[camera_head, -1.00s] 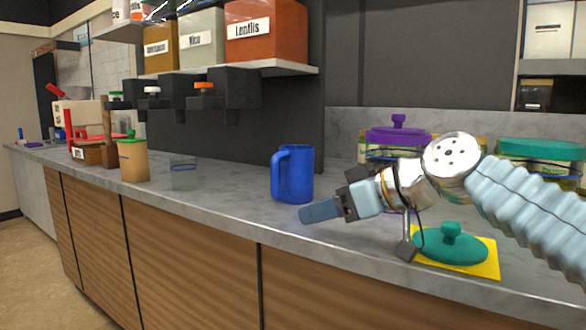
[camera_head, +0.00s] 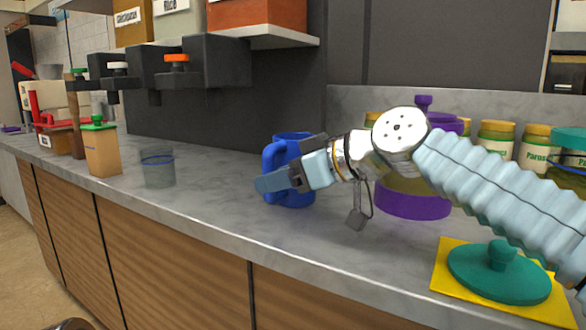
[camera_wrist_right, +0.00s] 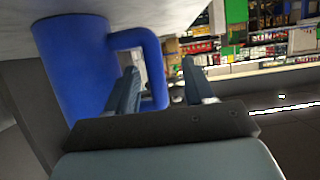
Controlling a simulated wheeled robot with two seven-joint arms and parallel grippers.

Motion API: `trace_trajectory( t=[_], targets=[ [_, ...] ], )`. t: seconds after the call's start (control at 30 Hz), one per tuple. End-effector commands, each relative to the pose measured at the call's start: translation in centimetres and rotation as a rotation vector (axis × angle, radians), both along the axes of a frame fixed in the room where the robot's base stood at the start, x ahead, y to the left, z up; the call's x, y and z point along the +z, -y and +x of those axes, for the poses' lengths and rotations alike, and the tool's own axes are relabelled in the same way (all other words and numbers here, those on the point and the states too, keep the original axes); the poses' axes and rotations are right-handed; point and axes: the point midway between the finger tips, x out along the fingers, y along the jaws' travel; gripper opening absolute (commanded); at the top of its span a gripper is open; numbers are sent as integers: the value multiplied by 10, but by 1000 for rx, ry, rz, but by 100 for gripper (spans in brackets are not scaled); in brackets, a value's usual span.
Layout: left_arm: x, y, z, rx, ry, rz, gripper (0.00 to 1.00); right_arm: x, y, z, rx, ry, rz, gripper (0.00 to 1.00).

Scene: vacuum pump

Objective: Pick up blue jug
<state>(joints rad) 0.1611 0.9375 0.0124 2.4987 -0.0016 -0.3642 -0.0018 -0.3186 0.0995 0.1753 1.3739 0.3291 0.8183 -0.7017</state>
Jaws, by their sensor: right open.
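The blue jug (camera_head: 290,146) stands upright on the grey counter, partly hidden behind my right gripper in the head view. Its handle is on the left side. My right gripper (camera_head: 272,182) is in front of the jug, with its fingers pointing left near the handle. In the right wrist view the fingers (camera_wrist_right: 158,80) are apart, and the jug's body (camera_wrist_right: 78,65) is to the left. The handle (camera_wrist_right: 146,42) shows beyond and between the fingers. I cannot tell whether a finger touches the jug. My left gripper is out of view.
A clear cup (camera_head: 158,168) and a tan container with a green lid (camera_head: 102,148) stand left of the jug. Dispensers (camera_head: 180,75) hang behind. A purple-lidded jar (camera_head: 412,203) is behind my arm. A green lid (camera_head: 498,272) lies on a yellow mat (camera_head: 445,283) at the front right.

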Motion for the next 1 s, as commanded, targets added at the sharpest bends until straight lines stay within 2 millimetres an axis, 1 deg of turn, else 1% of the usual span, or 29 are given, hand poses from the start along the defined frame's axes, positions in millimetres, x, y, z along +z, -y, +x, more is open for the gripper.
trace_trajectory(
  t=[0.07, 0.2, 0.3, 0.4, 0.6, 0.63, 0.9, 0.97, 1.0],
  targets=[
    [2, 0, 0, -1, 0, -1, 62, -3, -5, 5, 1, -1, -1, 53],
    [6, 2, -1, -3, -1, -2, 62, -13, -18, 22, 1, -4, -1, 53],
    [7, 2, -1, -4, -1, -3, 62, -18, -29, 30, 1, -2, 0, 53],
    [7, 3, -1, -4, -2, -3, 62, -21, -34, 34, 0, 0, 0, 53],
    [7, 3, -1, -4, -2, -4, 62, -21, -34, 34, -1, 1, 1, 53],
    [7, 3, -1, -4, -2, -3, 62, -21, -34, 34, -1, 1, 1, 51],
    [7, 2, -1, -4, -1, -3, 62, -21, -34, 34, -1, 0, 0, 10],
    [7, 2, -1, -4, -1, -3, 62, -21, -34, 34, -1, 0, 0, 1],
    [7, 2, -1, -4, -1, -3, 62, -21, -34, 34, -1, 0, 0, 0]
  ],
)
